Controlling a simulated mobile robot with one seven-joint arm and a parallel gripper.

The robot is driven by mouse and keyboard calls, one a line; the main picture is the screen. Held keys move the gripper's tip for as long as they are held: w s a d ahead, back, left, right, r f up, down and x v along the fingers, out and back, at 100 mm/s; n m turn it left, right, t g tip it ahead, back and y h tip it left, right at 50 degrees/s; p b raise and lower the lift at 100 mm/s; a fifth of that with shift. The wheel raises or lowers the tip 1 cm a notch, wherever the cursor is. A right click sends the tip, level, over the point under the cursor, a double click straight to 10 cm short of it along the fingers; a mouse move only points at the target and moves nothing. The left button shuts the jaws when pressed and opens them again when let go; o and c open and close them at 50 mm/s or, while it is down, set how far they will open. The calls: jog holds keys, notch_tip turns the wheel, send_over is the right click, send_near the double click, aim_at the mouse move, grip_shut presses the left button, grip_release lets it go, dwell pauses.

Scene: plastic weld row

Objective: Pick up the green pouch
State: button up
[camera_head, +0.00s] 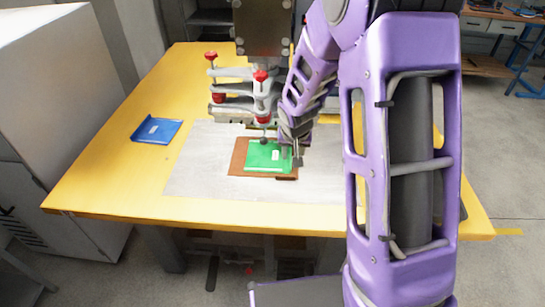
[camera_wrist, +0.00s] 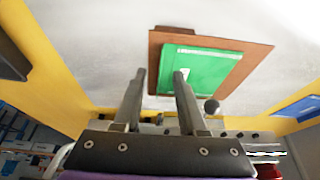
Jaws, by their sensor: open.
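The green pouch (camera_head: 268,157) lies flat on a brown board on the grey plate of the yellow table, with a small white label on it. It also shows in the wrist view (camera_wrist: 203,68), beyond my fingers. My gripper (camera_head: 293,158) is at the right edge of the pouch in the head view. In the wrist view my gripper (camera_wrist: 159,78) has its two fingers apart, with nothing held between them. The right fingertip overlaps the near left part of the pouch in that view. Whether it touches the pouch cannot be told.
The brown board (camera_head: 237,157) extends past the pouch. Red-knobbed clamps (camera_head: 230,90) and a dark machine head (camera_head: 263,25) stand just behind the green pouch. The grey plate (camera_head: 200,180) is bare at the front left.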

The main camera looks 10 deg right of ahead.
aim_at(291, 163)
jog(key=shift+w+b+x, duration=0.2)
jog(key=shift+b+x, duration=0.3)
jog(key=shift+x, duration=3.1)
jog(key=shift+a+r, duration=0.1)
jog(key=shift+r, duration=0.05)
jog(key=shift+c, duration=0.3)
grip_shut()
